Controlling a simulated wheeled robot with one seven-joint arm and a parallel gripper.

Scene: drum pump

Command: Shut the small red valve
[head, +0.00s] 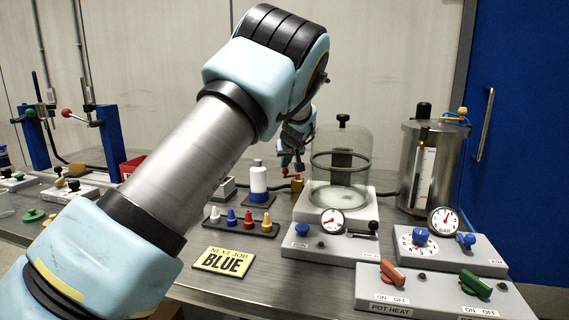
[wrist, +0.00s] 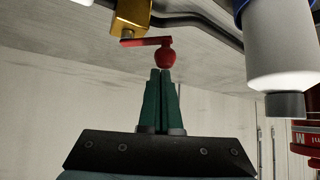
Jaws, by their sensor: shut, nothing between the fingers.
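The small red valve has a brass body (wrist: 131,16) and a red lever (wrist: 145,42) ending in a round red knob (wrist: 166,60). In the wrist view the lever runs left to right below the body, with the knob at its right end. In the head view my gripper (head: 291,165) is small and dark above the valve.
A white bottle with a blue band (head: 258,181) stands left of the valve; it also shows close on the right in the wrist view (wrist: 285,50). The bell jar (head: 341,160) stands right. Colored pegs in a rack (head: 240,222) and a "NEXT JOB BLUE" sign (head: 224,261) are in front.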

